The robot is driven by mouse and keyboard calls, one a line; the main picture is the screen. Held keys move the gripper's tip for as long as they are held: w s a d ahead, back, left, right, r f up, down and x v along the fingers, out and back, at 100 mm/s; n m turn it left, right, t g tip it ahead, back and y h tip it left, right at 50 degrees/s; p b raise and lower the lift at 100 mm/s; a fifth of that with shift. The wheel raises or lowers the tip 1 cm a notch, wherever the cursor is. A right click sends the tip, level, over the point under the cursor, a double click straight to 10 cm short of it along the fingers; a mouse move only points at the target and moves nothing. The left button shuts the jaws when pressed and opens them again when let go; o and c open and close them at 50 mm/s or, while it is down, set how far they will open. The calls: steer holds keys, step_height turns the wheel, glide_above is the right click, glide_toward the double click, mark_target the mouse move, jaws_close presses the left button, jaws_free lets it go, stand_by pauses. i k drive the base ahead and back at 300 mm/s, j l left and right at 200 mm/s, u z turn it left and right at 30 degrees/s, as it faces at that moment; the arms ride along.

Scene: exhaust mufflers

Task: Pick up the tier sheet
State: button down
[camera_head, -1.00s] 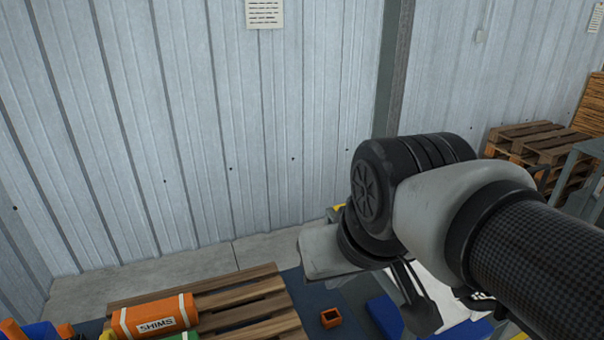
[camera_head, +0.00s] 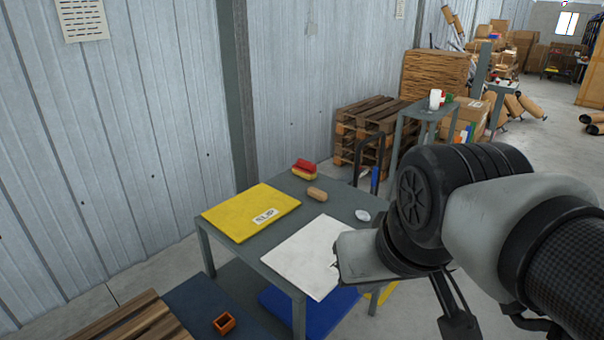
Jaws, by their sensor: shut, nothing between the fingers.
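Two flat sheets lie on a grey table. A white sheet (camera_head: 308,254) is near the table's front right, and a yellow sheet (camera_head: 251,212) with a small white label lies at its left. I cannot tell from the picture which of them is the tier sheet. My gripper (camera_head: 455,318) is at the right, seen from behind, shut and empty. In the picture my wrist covers the right edge of the white sheet; I see no contact with it.
The grey table (camera_head: 240,252) also bears a red and yellow brush-like item (camera_head: 305,170), a tan block (camera_head: 317,194) and a small white item (camera_head: 362,215). A blue sheet or panel (camera_head: 285,315) lies below. A wooden pallet (camera_head: 130,320) and an orange box (camera_head: 224,323) are at lower left.

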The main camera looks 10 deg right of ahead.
mark_target(307, 259)
steer(key=z, duration=0.1)
steer(key=i+l+u, duration=0.1)
steer(key=u, duration=0.4)
steer(key=l+u, duration=0.25)
steer(key=u, duration=0.25)
steer(key=i+l+u, duration=0.1)
steer(key=l+u, duration=0.15)
steer(key=u, duration=0.25)
steer(key=l+u, duration=0.25)
steer(key=l, duration=0.3)
steer(key=l+u, duration=0.2)
steer(key=l, duration=0.35)
steer(key=k+l, duration=0.1)
steer(key=l, duration=0.4)
steer(key=k+l, duration=0.1)
steer(key=l, duration=0.35)
